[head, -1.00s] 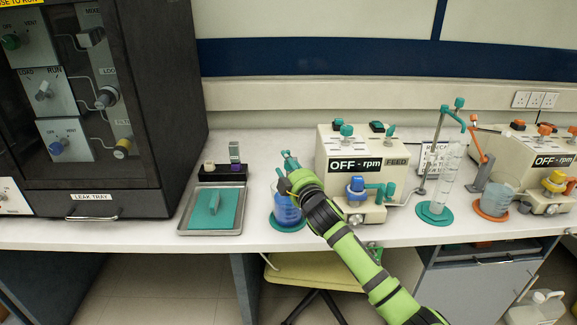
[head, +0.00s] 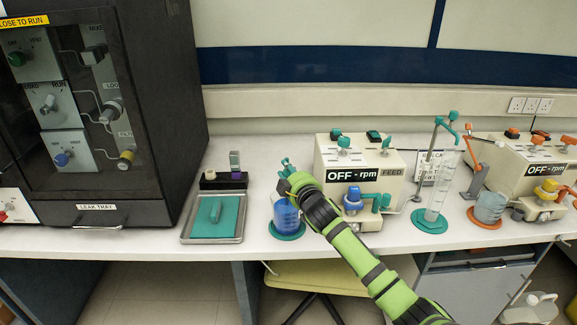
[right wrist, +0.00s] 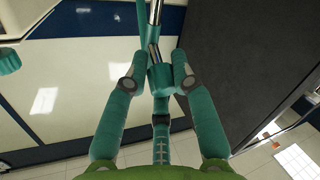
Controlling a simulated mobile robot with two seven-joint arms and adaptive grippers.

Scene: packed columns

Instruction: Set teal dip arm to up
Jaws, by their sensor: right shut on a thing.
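My right gripper (head: 286,168) is at the left of the teal-marked pump box (head: 334,190), above a beaker of blue liquid (head: 286,216) on a teal round base. My left gripper is not in view.
A metal tray with a teal pad (head: 231,233) lies to the left. A teal stand with a clear cylinder (head: 443,180) and an orange-marked pump box (head: 515,165) stand to the right. A dark cabinet (head: 160,120) is at far left.

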